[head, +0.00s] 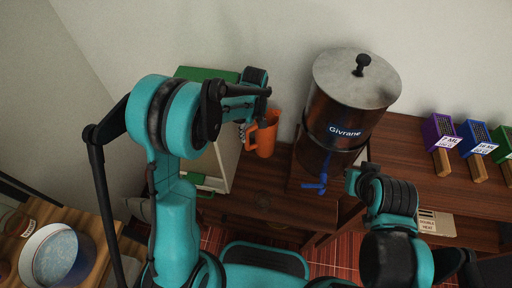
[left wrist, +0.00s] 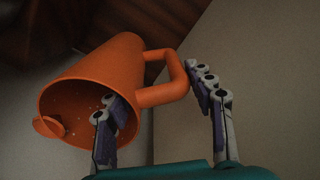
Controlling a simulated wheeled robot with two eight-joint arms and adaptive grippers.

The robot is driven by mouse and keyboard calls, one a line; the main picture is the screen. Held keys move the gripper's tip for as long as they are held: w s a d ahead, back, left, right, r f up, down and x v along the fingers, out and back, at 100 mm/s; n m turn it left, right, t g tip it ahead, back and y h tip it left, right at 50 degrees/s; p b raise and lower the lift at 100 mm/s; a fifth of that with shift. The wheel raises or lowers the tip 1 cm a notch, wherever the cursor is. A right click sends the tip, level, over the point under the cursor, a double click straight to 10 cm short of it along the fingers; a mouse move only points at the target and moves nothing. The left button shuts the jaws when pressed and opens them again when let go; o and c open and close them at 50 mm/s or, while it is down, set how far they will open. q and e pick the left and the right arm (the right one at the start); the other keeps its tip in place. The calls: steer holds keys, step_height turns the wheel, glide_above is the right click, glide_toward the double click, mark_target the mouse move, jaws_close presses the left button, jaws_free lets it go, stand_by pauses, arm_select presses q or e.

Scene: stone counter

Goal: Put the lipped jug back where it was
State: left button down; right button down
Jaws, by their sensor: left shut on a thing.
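The orange lipped jug (head: 264,138) is in the middle of the head view, left of the large dispenser, with its handle toward the left. In the left wrist view the jug (left wrist: 100,75) shows its open mouth and lip at lower left and its handle at right. My left gripper (head: 246,122) is shut on the jug; in the left wrist view (left wrist: 160,115) one finger shows at the mouth and the other beside the handle. Whether the jug touches anything below cannot be told. My right gripper (head: 361,180) is near the dispenser's front; its jaws are unclear.
The metal dispenser (head: 334,112) labelled Givrane has a blue tap (head: 318,184) at its front. A green-and-white box (head: 222,165) stands beneath my left arm.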

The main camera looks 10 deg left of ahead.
mark_target(252, 146)
arm_select(q)
step_height(252, 146, down, 6)
steer(key=shift+f+b, duration=0.1)
steer(key=shift+b, duration=0.85)
steer(key=c, duration=0.6)
jaws_free()
